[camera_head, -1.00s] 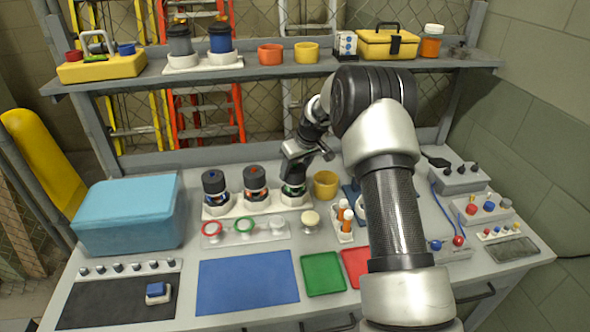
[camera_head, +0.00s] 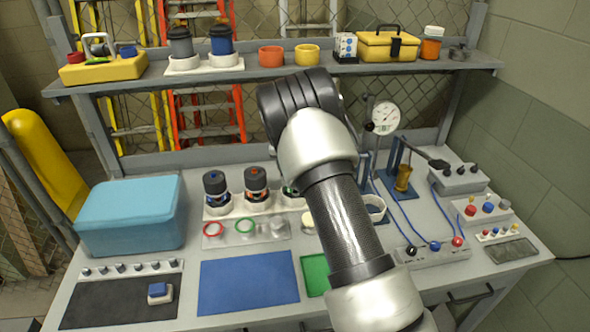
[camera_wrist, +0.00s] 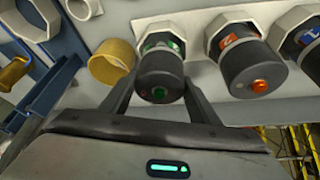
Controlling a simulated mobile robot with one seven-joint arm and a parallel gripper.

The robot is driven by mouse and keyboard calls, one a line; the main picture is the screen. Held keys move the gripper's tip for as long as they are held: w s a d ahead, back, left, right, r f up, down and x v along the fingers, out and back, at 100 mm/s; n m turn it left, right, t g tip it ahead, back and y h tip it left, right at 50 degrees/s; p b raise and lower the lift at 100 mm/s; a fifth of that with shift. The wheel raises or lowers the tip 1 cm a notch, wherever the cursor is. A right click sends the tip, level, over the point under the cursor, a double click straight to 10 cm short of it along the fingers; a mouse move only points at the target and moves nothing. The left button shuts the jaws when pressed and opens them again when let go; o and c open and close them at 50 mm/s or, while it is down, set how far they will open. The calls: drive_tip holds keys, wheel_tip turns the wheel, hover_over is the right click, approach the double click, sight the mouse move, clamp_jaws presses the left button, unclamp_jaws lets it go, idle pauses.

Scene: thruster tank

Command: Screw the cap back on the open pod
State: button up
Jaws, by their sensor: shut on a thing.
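Three dark pods stand in a white rack (camera_head: 230,212) on the bench: one with blue marks (camera_head: 215,190), one with orange marks (camera_head: 255,186) and one with green marks (camera_head: 289,189). The green pod's right part is hidden by my arm in the head view. In the wrist view, the black cap (camera_wrist: 161,84) with a green dot is at the top of the green pod (camera_wrist: 161,45), over its green band. My gripper (camera_wrist: 160,76) has a finger on each side of this cap and is shut on it. I cannot tell how tightly the cap is seated. The head view hides my gripper.
The orange pod (camera_wrist: 247,65) stands close beside my gripper in the wrist view. A yellow cup (camera_wrist: 112,62) is on the other side. A clear tray (camera_head: 243,240) with coloured rings lies in front of the rack. A shelf (camera_head: 290,66) runs above the bench.

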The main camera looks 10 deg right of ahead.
drive_tip(key=o, duration=1.1)
drive_tip(key=shift+d, duration=0.2)
drive_tip(key=shift+c, duration=0.2)
drive_tip(key=shift+a, duration=0.1)
drive_tip(key=shift+s+r, duration=0.15)
drive_tip(key=shift+r, duration=0.35)
drive_tip(key=s+r+y, duration=0.1)
drive_tip(key=s+r, duration=0.7)
drive_tip(key=r, duration=0.3)
drive_tip(key=s+r, duration=0.7)
drive_tip(key=r, duration=0.4)
drive_tip(key=s+r+n, duration=0.1)
drive_tip(key=s, duration=1.3)
drive_tip(key=s+r+n+t, duration=0.1)
drive_tip(key=s+r+n, duration=0.1)
drive_tip(key=s, duration=1.3)
drive_tip(key=shift+s+n, duration=0.25)
drive_tip(key=shift+n, duration=0.05)
